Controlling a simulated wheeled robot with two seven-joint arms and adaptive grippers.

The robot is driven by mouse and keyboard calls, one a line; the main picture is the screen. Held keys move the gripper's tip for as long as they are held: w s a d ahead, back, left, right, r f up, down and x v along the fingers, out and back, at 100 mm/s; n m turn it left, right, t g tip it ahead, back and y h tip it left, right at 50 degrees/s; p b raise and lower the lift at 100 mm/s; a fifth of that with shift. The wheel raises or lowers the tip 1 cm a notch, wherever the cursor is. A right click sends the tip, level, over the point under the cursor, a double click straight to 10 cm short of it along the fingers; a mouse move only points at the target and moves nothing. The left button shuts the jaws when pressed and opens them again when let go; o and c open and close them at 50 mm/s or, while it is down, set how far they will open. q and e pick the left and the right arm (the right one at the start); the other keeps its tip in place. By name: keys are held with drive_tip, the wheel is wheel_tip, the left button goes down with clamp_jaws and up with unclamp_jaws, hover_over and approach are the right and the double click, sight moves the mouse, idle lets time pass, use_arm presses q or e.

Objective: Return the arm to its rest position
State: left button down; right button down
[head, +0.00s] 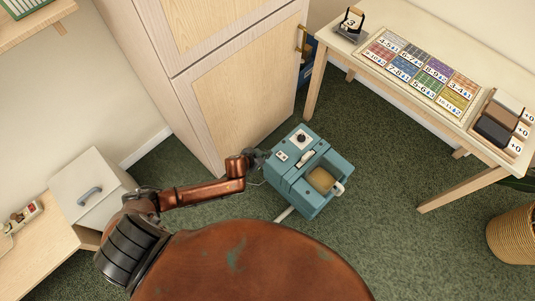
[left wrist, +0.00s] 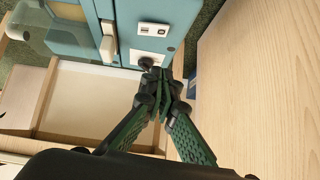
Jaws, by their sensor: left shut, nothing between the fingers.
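My left arm reaches out from the lower left in the head view, and its gripper (head: 260,158) is beside the near left top edge of a teal machine (head: 290,177). In the left wrist view the gripper's green-padded fingers (left wrist: 162,82) are together with nothing between them. Their tips overlap the lower edge of the teal machine's face (left wrist: 125,15), near a round black knob (left wrist: 146,63). I cannot tell whether they touch it. My right gripper is in neither view.
A tall wooden cabinet (head: 232,85) stands just behind the gripper. A table (head: 395,20) with coloured number cards (head: 420,72) is at the right, above a wicker basket (head: 512,236). A white box with a grey handle (head: 92,190) is at the left. Green carpet (head: 385,180) is clear right of the machine.

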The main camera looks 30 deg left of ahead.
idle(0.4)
